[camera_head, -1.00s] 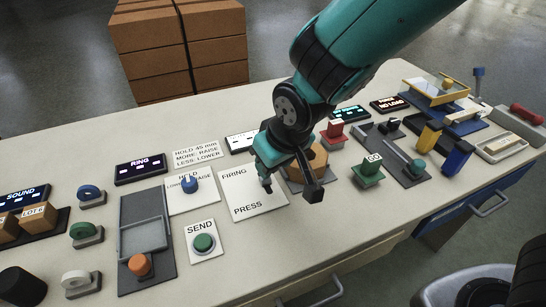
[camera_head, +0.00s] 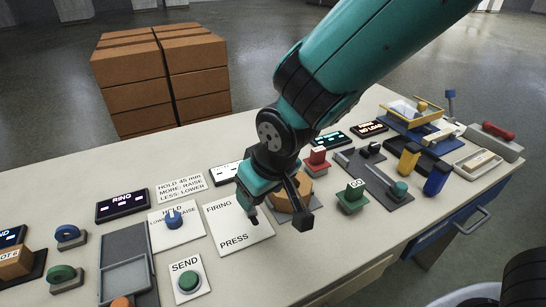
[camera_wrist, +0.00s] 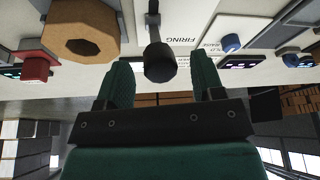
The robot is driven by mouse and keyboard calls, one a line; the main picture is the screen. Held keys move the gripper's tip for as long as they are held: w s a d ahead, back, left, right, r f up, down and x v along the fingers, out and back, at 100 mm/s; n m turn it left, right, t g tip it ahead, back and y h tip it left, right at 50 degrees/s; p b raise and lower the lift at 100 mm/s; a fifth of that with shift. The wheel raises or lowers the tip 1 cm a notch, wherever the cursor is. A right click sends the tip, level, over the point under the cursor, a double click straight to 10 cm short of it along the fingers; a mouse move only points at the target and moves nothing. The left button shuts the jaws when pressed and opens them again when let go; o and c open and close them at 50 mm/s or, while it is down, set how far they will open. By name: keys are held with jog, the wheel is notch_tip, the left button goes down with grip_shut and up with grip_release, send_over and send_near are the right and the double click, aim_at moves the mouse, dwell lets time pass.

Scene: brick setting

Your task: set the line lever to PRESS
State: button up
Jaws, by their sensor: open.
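The line lever's white plate (camera_head: 238,229) carries the words FIRING toward the back and PRESS toward the front. In the head view my gripper (camera_head: 277,212) hangs over the plate's right side and hides the lever. In the wrist view the lever shows as a dark stem with a round black knob (camera_wrist: 158,62). The knob appears in the gap between my two open teal fingers (camera_wrist: 163,80), near their tips. No contact is visible. Which word the lever points to, I cannot tell.
A brown block with a round hole (camera_head: 292,194) stands close right of the plate. A blue knob (camera_head: 173,219) and a green SEND button (camera_head: 188,281) lie to the left. Bare counter lies in front of the plate.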

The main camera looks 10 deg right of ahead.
jog(key=p+v, duration=0.2)
jog(key=v, duration=1.3)
jog(key=shift+r, duration=0.2)
jog(key=shift+s, duration=0.1)
jog(key=s+d+r+n+g+y+p, duration=0.1)
jog(key=s+d+r+g+y+p, duration=0.1)
jog(key=s+d+r+p, duration=0.3)
jog(key=s+r+g+p, duration=0.1)
jog(key=s+r+p, duration=0.2)
jog(key=s, duration=0.3)
jog(key=shift+d+g+p, duration=0.2)
jog(key=shift+g+p, duration=0.1)
jog(key=shift+p, duration=0.2)
jog(key=shift+r, duration=0.1)
